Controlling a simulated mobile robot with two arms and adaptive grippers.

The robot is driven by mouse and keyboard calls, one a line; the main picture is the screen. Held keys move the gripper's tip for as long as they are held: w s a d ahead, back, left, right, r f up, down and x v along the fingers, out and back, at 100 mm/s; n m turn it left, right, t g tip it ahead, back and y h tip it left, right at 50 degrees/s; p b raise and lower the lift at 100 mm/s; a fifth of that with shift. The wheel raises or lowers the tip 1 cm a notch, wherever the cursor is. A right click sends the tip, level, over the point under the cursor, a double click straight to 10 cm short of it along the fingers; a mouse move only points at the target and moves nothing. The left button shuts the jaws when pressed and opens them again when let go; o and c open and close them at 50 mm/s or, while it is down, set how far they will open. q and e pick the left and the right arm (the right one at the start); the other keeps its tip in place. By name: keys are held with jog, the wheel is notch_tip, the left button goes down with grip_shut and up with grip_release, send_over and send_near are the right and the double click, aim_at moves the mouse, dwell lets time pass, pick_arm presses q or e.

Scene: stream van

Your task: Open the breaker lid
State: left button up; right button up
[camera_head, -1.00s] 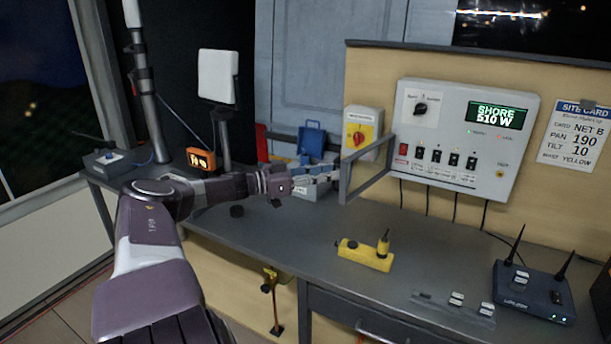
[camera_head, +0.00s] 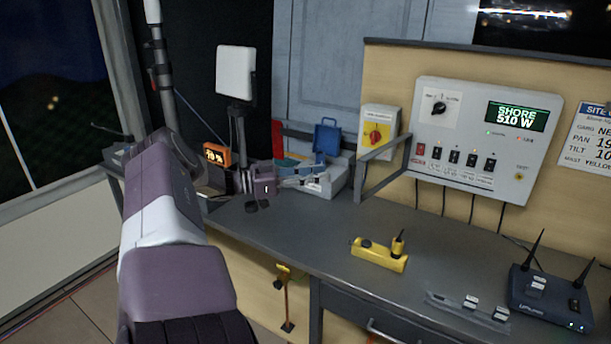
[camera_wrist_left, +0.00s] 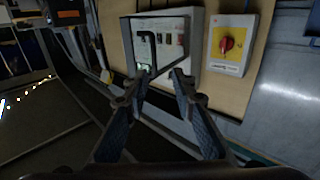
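The breaker lid (camera_head: 384,176) is a grey-framed flap at the lower left of the white power panel (camera_head: 473,139). It stands swung out from the panel, and the breaker switches (camera_head: 470,159) are uncovered. In the left wrist view the lid's dark frame (camera_wrist_left: 124,45) stands in front of the panel (camera_wrist_left: 193,45). My left gripper (camera_head: 322,181) is left of the lid's outer edge, with a gap between them in the head view. Its fingers (camera_wrist_left: 160,75) are spread with nothing between them. My right gripper is not in view.
A blue-lidded case (camera_head: 335,172) stands behind my left gripper. A yellow device (camera_head: 379,254) and a router (camera_head: 549,297) are on the desk (camera_head: 330,225).

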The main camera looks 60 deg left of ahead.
pick_arm(q)
jog(key=shift+v, duration=1.6)
